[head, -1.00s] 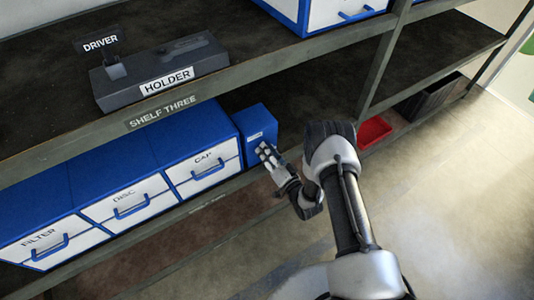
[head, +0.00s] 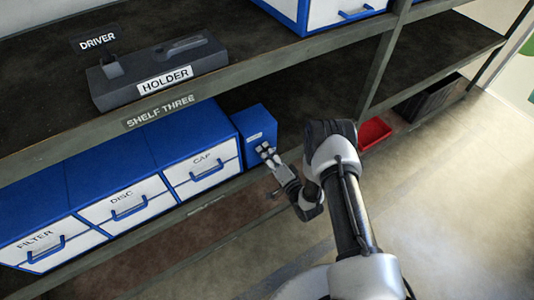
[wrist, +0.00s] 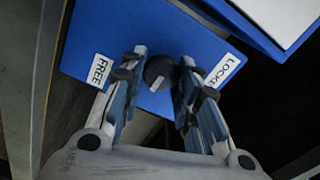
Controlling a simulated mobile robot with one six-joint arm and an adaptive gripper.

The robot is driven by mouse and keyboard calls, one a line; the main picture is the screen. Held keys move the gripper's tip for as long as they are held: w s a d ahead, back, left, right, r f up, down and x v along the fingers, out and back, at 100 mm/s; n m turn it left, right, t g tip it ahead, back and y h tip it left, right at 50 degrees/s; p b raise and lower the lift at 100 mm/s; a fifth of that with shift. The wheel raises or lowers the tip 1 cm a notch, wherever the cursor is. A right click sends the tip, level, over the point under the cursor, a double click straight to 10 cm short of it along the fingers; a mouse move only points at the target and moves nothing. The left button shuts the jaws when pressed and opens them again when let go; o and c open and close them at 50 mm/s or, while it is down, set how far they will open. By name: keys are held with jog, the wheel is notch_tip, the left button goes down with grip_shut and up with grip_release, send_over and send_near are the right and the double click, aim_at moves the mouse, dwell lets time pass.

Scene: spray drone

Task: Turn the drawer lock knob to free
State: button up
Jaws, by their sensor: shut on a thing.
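The lock knob (wrist: 160,72) is dark and round with a pale mark on its lower part. It sits on the face of a blue lock box (head: 258,124) beside the CAP drawer. In the wrist view, a FREE label (wrist: 100,70) is left of the knob and a partly covered LOCKED label (wrist: 222,70) is right of it. My gripper (wrist: 162,62) is shut on the knob, one finger on each side. In the head view my gripper (head: 268,153) is at the box's front and hides the knob.
Blue and white drawers marked FILTER (head: 45,245), DISC (head: 125,205) and CAP (head: 205,170) stand left of the box. A grey holder (head: 120,95) is on the shelf above. A red bin (head: 375,133) is to the right. The floor at right is clear.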

jog(key=o, duration=1.1)
jog(key=shift+c, duration=0.2)
jog(key=shift+s, duration=0.1)
jog(key=v, duration=1.2)
